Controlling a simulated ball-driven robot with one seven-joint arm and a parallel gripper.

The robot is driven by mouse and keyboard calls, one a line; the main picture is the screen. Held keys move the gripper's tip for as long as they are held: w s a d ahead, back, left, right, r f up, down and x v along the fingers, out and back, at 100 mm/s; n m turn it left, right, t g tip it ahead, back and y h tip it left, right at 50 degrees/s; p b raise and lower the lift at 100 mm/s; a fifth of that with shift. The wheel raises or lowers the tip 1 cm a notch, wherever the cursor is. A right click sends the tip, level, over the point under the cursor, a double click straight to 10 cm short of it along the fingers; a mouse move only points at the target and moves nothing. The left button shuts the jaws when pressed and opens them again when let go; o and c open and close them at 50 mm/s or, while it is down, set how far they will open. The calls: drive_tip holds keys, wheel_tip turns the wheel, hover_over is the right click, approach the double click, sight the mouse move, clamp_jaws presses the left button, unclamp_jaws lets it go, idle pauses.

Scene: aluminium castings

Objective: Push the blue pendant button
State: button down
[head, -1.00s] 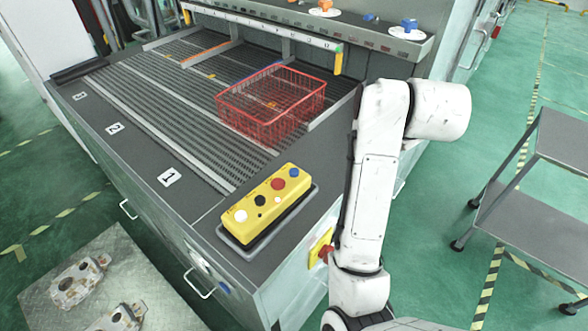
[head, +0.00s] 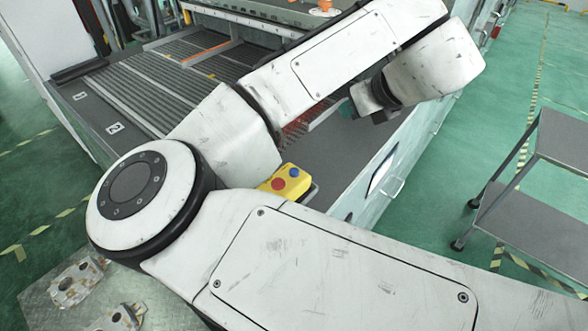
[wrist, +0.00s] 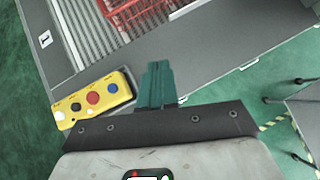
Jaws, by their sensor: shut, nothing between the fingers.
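The yellow pendant (head: 270,186) lies on the grey bench top, mostly hidden behind my arm in the head view. Its blue button (head: 294,172) shows at its far right end, beside a red button (head: 278,184). In the wrist view the pendant (wrist: 122,103) lies left of my fingers, with its blue button (wrist: 113,88) at the end nearest them. My gripper (wrist: 158,66) is shut and empty, its teal fingers pointing up in the wrist view. In the head view the gripper (head: 346,109) is above and right of the pendant, apart from it.
A red wire basket (wrist: 160,18) stands on the ribbed rack beyond the pendant, mostly hidden by my arm in the head view. A grey step cart (head: 540,205) stands on the green floor at right. Castings (head: 75,283) lie on a plate at lower left.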

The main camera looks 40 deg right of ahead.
drive_tip(key=w+a+m+y, duration=0.2)
drive_tip(key=a+m+y, duration=0.1)
drive_tip(key=a, duration=0.7)
drive_tip(key=shift+a+m+y, duration=0.35)
drive_tip(key=shift+m+y, duration=0.05)
drive_tip(key=shift+y, duration=0.2)
drive_tip(key=shift+w, duration=0.1)
drive_tip(key=b, duration=0.6)
hover_over(299, 173)
wheel_tip(299, 173, down, 6)
drive_tip(key=shift+a+f, duration=0.1)
drive_tip(key=shift+f, duration=1.2)
drive_tip(key=shift+f, duration=0.4)
